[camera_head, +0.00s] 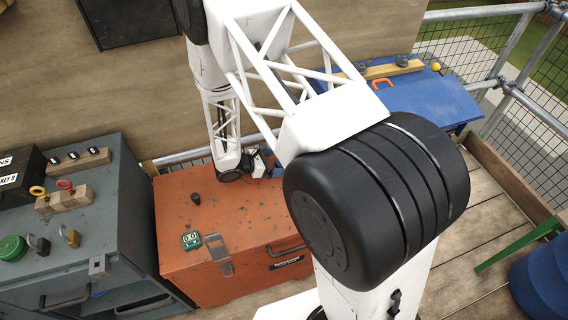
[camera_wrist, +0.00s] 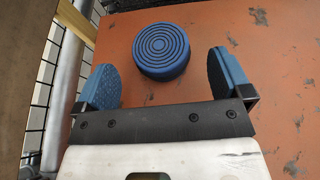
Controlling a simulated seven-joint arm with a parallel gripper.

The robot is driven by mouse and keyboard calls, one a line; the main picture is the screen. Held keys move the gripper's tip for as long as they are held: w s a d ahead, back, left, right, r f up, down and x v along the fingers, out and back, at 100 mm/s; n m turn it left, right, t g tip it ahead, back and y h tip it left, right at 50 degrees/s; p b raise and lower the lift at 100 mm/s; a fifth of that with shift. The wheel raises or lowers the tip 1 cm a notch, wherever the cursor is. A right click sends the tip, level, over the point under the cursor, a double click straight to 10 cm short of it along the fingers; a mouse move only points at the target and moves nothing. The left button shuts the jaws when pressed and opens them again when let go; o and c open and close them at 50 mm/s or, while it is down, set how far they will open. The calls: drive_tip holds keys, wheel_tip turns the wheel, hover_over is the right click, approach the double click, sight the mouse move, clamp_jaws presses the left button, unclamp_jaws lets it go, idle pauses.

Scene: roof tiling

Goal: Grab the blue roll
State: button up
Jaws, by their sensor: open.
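The blue roll (camera_wrist: 161,50) sits on the orange surface in the wrist view, a round piece with concentric rings on top. My gripper (camera_wrist: 165,80) is open, with one blue-padded finger to the left and one to the right, and the roll lies just ahead of the gap between them. The roll does not touch either finger. In the head view my gripper (camera_head: 266,163) is small and partly hidden behind my arm at the back of the orange toolbox (camera_head: 180,267). I cannot make out the roll clearly there.
A green display (camera_head: 191,240) and a small black knob (camera_head: 195,198) sit on the toolbox lid. A grey cabinet (camera_head: 125,190) with padlocks and a green lid stands at left. A blue table (camera_head: 440,98) stands at back right. Mesh railing (camera_wrist: 40,95) runs close to the left finger.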

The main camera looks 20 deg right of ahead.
drive_tip(key=shift+x, duration=2.4)
drive_tip(key=shift+c, duration=0.3)
drive_tip(key=c, duration=1)
